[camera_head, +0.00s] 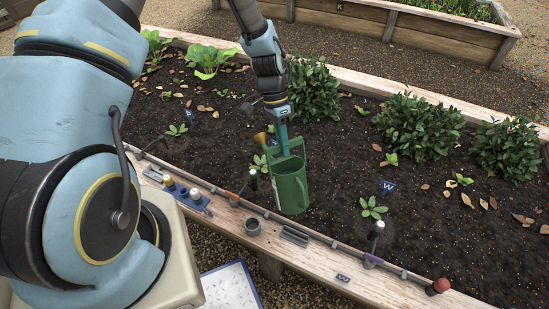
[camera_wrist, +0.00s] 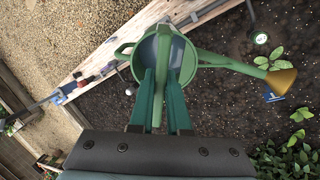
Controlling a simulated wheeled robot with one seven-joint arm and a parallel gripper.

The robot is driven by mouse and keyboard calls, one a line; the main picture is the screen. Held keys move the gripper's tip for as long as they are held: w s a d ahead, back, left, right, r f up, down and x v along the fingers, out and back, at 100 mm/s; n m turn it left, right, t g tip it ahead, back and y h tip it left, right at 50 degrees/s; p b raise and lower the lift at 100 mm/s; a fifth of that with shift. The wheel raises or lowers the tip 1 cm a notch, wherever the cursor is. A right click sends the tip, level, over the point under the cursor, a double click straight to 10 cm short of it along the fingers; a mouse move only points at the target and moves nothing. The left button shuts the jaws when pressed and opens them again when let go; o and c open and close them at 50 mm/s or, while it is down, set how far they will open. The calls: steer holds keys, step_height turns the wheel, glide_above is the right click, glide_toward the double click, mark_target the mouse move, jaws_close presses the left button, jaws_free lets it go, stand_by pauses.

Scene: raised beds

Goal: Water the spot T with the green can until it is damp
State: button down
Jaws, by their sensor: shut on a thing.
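The green can (camera_head: 290,187) hangs or stands roughly upright at the bed's near edge; I cannot tell whether its base touches anything. My gripper (camera_head: 283,140) is above it, and in the wrist view my gripper (camera_wrist: 164,98) is shut on its handle. The can's spout (camera_wrist: 222,62) ends in a brass rose (camera_wrist: 281,82), beside a small seedling (camera_wrist: 271,60) and a blue marker (camera_wrist: 272,97) that seems to read T. In the head view the seedling (camera_head: 260,162) is left of the can. No water stream shows; I cannot tell whether the soil there is damp.
A blue W marker (camera_head: 388,187) and seedling (camera_head: 373,208) are right of the can. The wooden bed edge (camera_head: 318,262) carries a pipe, a small grey cup (camera_head: 252,226) and a red knob (camera_head: 438,287). Leafy bushes (camera_head: 418,127) stand behind.

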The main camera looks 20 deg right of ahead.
steer(key=shift+w+f+g, duration=0.1)
steer(key=shift+w+g, duration=0.3)
steer(key=shift+w, duration=0.25)
stand_by(2.4)
steer(key=shift+w+f+g, duration=0.35)
steer(key=shift+w+g, duration=0.35)
stand_by(0.8)
steer(key=shift+r, duration=0.1)
